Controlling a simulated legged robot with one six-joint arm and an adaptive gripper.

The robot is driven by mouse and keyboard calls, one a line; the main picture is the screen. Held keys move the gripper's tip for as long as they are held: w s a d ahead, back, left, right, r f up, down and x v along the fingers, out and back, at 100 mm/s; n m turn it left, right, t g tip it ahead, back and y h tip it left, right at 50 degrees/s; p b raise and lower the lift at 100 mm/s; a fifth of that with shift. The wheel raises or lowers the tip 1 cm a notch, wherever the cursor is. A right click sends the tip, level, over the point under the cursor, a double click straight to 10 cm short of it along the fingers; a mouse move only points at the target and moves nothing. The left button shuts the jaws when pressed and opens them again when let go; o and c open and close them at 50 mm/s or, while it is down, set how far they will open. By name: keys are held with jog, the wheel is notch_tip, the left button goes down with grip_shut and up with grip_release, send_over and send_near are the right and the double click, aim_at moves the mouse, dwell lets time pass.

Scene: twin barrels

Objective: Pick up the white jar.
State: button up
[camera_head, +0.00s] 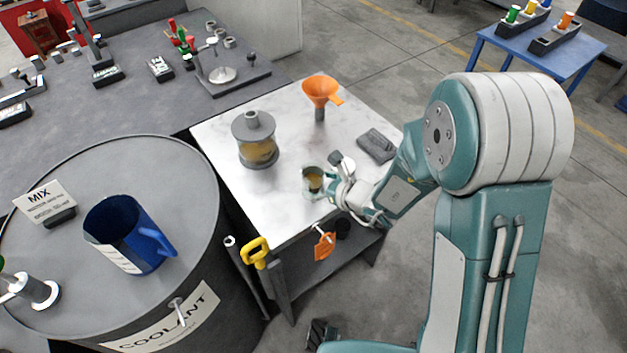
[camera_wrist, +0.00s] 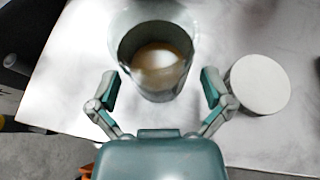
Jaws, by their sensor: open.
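My gripper (camera_wrist: 160,92) is open, with its fingertips apart on either side of an open cup-like vessel (camera_wrist: 139,86). The vessel has grey-green walls and amber contents, and shows in the head view (camera_head: 306,186) at my gripper's tip. I see no clear grip on it. A round white top (camera_wrist: 260,84) stands just outside the right finger in the wrist view. It looks like a white jar or lid seen from above; I cannot tell which.
An amber-filled cylinder (camera_head: 257,150), an orange funnel (camera_head: 320,91) and a grey block (camera_head: 377,146) stand on the pale table (camera_head: 215,130). A coolant barrel (camera_head: 190,245) with a blue jug (camera_head: 128,236) is at left. Yellow and orange handles hang at the table's front.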

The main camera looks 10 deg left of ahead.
jog(key=shift+x, duration=0.95)
jog(key=shift+s, duration=0.1)
jog(key=c, duration=1.1)
jog(key=shift+r, duration=0.2)
